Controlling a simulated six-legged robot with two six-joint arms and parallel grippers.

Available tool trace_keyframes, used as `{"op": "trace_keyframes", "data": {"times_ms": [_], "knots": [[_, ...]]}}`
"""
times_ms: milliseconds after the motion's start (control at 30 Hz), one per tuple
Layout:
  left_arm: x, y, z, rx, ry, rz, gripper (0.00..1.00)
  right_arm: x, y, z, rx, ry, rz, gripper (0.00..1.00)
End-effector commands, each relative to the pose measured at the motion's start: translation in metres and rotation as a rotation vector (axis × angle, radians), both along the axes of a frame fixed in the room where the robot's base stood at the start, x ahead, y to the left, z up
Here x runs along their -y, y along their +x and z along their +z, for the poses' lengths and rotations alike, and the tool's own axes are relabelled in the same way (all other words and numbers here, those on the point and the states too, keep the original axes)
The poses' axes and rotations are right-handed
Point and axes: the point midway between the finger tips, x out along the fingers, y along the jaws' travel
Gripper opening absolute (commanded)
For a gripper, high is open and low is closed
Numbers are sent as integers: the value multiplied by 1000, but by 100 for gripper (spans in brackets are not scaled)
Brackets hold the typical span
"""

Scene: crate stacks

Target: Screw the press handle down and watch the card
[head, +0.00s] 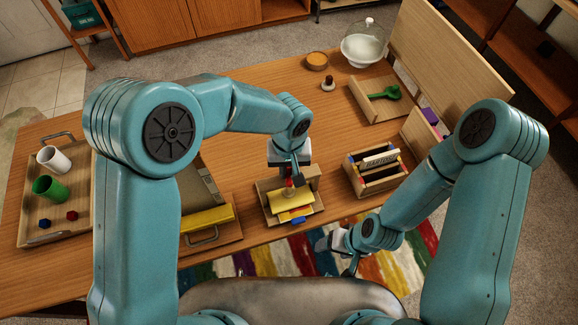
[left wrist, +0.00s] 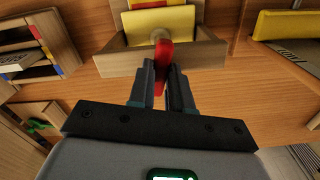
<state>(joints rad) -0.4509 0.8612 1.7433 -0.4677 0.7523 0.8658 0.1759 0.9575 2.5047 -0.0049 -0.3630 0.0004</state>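The press (head: 268,203) is a small wooden frame near the table's front edge, with a yellow plate (head: 293,201) inside. Its red handle (head: 289,183) stands above the plate; it also shows in the left wrist view (left wrist: 163,60). My left gripper (head: 291,178) is at the handle, and in the left wrist view its two fingers (left wrist: 162,75) sit close on either side of the red part. A blue piece (head: 297,220) lies at the press's front; I cannot tell whether it is the card. My right gripper (head: 335,243) hangs beyond the front edge, its fingers unclear.
A wooden box with coloured corners (head: 378,180) stands right of the press. A yellow-topped piece with a metal handle (head: 207,219) is to the left. A tray (head: 82,205) with two cups is far left.

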Motion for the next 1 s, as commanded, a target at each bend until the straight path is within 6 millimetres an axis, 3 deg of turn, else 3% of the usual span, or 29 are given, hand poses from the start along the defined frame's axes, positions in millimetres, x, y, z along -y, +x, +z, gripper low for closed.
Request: {"op": "trace_keyframes", "data": {"times_ms": [467,1000], "knots": [[0,1,-1,2,-1,-77,0,0,0,-6,0,0,0,71],[0,2,-1,5,-1,-540,0,0,0,-26,0,0,0,71]]}}
